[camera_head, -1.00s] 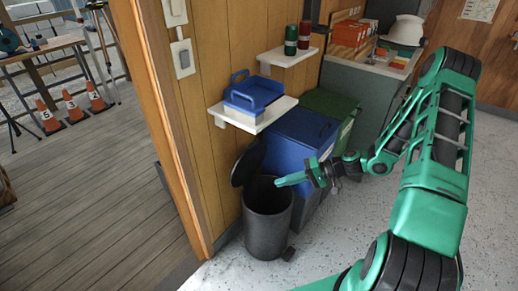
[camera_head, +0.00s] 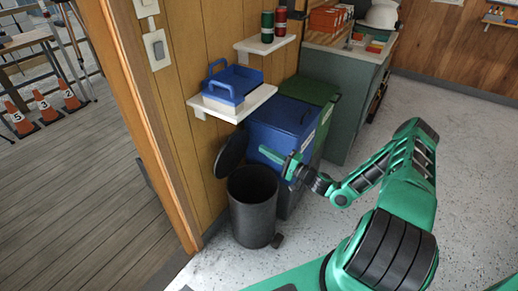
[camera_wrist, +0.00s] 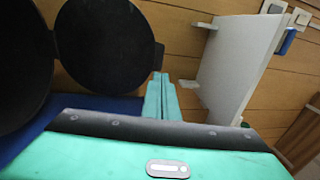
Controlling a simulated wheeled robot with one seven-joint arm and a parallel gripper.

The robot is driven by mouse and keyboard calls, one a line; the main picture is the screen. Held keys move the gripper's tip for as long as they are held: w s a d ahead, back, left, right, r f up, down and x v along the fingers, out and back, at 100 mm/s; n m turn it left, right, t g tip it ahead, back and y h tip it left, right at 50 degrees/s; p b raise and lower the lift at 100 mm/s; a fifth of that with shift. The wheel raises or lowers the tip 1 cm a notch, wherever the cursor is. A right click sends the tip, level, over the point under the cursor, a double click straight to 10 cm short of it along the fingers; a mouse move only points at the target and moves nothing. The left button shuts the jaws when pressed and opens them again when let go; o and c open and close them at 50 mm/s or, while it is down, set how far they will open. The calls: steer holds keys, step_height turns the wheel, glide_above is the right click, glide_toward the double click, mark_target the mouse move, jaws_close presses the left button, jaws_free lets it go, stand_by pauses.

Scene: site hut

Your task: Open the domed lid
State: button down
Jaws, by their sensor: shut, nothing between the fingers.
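The black bin (camera_head: 254,212) stands on the floor by the wooden wall, its round mouth uncovered. Its dark domed lid (camera_head: 231,152) is raised and leans back toward the wall behind the bin. In the wrist view, the lid (camera_wrist: 105,45) shows as a dark disc beside the bin's open mouth (camera_wrist: 20,60). My gripper (camera_head: 264,152) is shut and empty, above and to the right of the bin mouth, in front of the blue bin. Its closed fingers (camera_wrist: 158,85) appear apart from the lid.
A blue bin (camera_head: 280,130) and a green bin (camera_head: 322,97) stand to the right. Speckled floor is clear at the right.

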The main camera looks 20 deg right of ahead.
mark_target(235, 133)
steer(key=x, duration=1.2)
steer(key=shift+w+r, duration=0.1)
steer(key=shift+r, duration=0.05)
